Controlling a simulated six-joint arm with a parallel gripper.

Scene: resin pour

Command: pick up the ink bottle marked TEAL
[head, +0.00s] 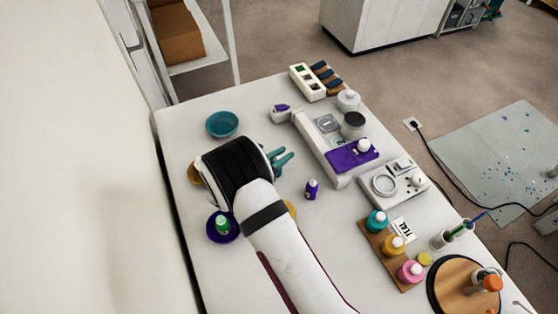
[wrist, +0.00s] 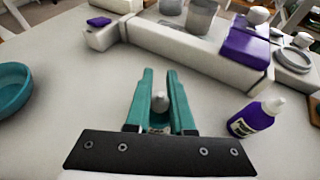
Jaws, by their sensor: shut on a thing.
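My gripper (wrist: 160,78) has teal fingers and is shut around a small bottle with a pale nozzle (wrist: 160,101). The bottle's body is mostly hidden between the fingers, and I cannot read its label. In the head view my gripper (head: 284,157) is over the white table, and the held bottle cannot be made out. A green bottle (head: 222,225) is in a purple bowl (head: 236,237) beside my arm.
A teal bowl (head: 222,124) sits at the far left of the table (head: 270,275). A white device with a purple pad (head: 345,159) stands behind the purple bottle. A wooden tray (head: 388,254) holds teal, yellow and pink containers beside a lettered card (head: 403,230). My arm partly hides yellowish things.

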